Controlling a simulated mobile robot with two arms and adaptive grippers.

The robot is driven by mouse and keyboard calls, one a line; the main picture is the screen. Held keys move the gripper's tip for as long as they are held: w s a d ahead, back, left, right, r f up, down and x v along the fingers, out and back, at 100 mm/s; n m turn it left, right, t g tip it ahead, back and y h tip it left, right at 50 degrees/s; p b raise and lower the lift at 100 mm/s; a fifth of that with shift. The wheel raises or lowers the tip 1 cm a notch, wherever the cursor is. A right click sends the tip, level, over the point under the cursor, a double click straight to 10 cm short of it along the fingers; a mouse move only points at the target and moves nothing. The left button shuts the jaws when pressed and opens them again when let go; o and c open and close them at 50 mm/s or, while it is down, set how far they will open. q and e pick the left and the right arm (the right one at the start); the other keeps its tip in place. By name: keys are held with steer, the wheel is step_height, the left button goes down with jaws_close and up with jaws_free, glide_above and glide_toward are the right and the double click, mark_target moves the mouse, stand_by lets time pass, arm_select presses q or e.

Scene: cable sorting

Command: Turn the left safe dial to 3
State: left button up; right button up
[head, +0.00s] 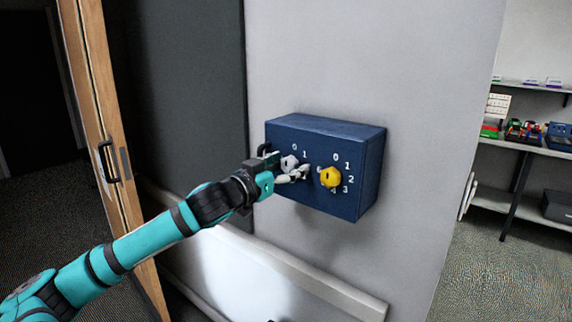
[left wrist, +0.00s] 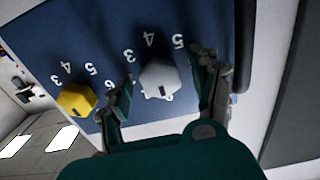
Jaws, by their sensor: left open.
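A dark blue safe box (head: 313,125) is mounted on the grey wall, with two dials on its front. The left dial (head: 289,163) is pale grey; in the left wrist view the grey dial (left wrist: 159,79) has a small dark mark on its lower part. The right dial (head: 329,177) is yellow, and it also shows in the left wrist view (left wrist: 77,100). White numbers ring both dials. My left gripper (head: 284,171) is open at the grey dial, one finger on each side of it (left wrist: 163,68). I cannot tell if they touch. Some numbers are hidden. My right gripper is out of view.
A wooden door frame (head: 105,110) with a dark handle stands at the left. A pale ledge (head: 290,276) runs along the wall below the box. Shelves (head: 530,146) with various objects stand at the far right.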

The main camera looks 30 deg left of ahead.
arm_select(q)
steer(key=shift+c, duration=0.2)
steer(key=c, duration=1.1)
steer(key=shift+c, duration=0.2)
steer(key=shift+m, duration=0.3)
